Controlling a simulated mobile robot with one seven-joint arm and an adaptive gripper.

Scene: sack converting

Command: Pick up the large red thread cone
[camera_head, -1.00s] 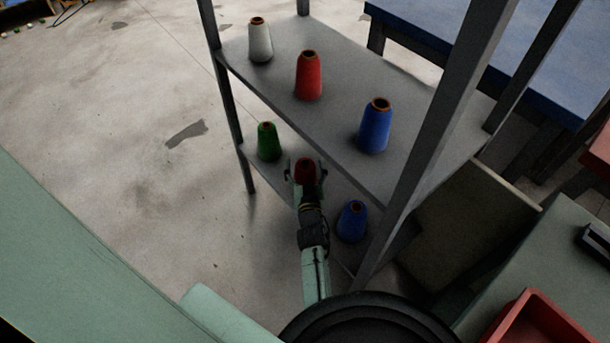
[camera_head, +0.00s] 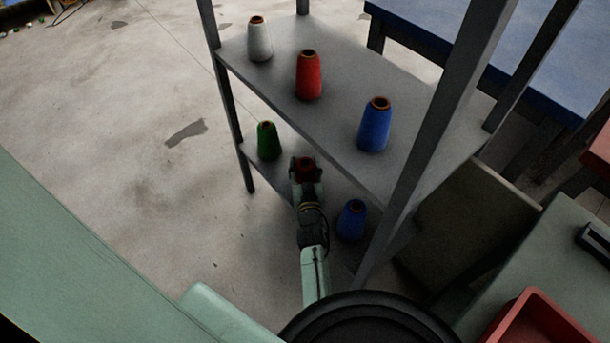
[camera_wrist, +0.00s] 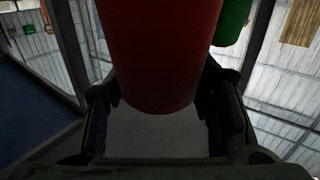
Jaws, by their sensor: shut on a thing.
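My gripper (camera_head: 306,170) reaches in at the lower shelf level and is shut on a red thread cone (camera_head: 306,166). Its fingers stand on both sides of the cone, and the gripper hides the cone's lower part in the head view. In the wrist view the red cone (camera_wrist: 160,50) fills the upper middle, between the jaws (camera_wrist: 160,98). A second red thread cone (camera_head: 309,76) stands upright on the upper shelf, apart from the gripper. I cannot tell for sure which red cone is larger.
A green cone (camera_head: 268,142) stands left of my gripper and a blue cone (camera_head: 352,220) to its right, on the lower level. The upper shelf (camera_head: 335,110) overhangs close by, with a white cone (camera_head: 259,40) and another blue cone (camera_head: 375,126). Dark posts frame the rack.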

